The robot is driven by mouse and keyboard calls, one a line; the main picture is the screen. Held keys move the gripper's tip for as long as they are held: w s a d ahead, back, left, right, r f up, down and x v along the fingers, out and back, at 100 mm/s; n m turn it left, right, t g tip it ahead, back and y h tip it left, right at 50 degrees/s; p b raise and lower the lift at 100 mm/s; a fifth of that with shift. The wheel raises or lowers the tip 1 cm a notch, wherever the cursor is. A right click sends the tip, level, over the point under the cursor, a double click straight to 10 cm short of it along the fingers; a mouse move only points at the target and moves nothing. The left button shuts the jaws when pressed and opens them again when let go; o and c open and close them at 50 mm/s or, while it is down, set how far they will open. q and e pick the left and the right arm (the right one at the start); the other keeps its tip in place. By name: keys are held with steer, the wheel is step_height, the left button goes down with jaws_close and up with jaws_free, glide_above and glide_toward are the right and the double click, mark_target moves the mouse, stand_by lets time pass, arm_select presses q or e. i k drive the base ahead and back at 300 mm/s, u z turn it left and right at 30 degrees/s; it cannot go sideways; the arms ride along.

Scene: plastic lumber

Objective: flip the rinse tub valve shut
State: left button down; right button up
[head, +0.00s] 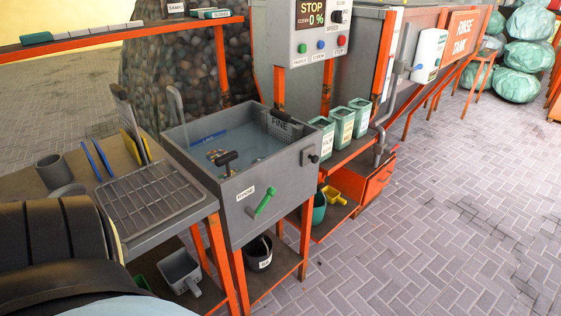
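The rinse tub (225,205) is a grey box marked RINSE, holding water, on an orange-legged stand in the middle of the head view. The valve (265,203) is a green lever on the tub's front face, right of the RINSE label. Its handle slants from upper right to lower left; I cannot tell from this alone whether it is open. A small black knob (313,158) sits on the tub's right end. Neither of my grippers shows in this view, and nothing touches the valve.
A grey drain rack (150,203) stands left of the tub. A dark bucket (258,253) sits below. The paved floor (420,230) at right is clear.

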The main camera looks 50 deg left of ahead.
mark_target(271, 191)
steer(key=i, duration=1)
steer(key=u, duration=1.9)
